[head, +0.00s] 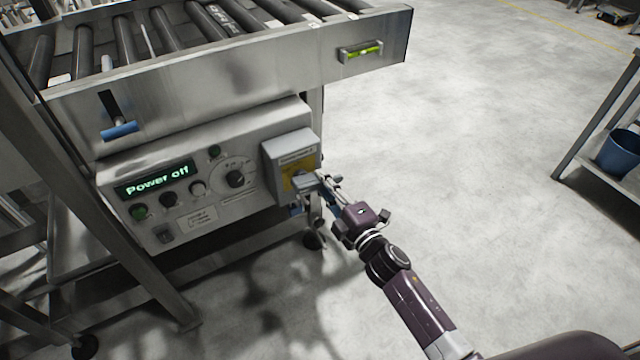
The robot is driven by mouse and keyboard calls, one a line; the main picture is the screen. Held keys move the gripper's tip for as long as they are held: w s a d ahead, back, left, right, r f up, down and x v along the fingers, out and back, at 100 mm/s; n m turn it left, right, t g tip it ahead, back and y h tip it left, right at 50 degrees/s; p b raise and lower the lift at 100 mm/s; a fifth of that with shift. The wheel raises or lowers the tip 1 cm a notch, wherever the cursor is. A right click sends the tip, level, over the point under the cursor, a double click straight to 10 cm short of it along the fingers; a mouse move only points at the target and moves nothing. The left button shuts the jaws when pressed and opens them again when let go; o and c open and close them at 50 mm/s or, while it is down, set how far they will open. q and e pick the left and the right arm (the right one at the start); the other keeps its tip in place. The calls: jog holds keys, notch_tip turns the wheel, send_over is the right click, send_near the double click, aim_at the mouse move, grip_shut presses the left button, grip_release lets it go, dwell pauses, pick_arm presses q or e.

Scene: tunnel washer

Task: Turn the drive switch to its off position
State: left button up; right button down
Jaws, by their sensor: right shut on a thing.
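The drive switch (304,181) is a grey handle on a yellow plate (289,178), on the front of a grey box (290,148) at the right end of the control panel (205,217). My right gripper (321,182) reaches in from the lower right and is shut on the handle. Its fingertips partly cover the handle, so the handle's exact angle is hard to tell. The panel's green display (154,181) reads "Power off". My left gripper is not in view.
The panel also bears a black rotary knob (235,179) and several push buttons. A roller conveyor (225,70) with a blue-handled lever (119,131) and a spirit level (361,51) overhangs it. A blue bucket (618,152) stands on a shelf at right. The floor between is clear.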

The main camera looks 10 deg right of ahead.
jog(key=shift+r+n, duration=0.3)
jog(key=shift+n, duration=0.7)
jog(key=c, duration=1.8)
grip_release()
jog(key=v, duration=1.2)
jog(key=shift+r, duration=0.1)
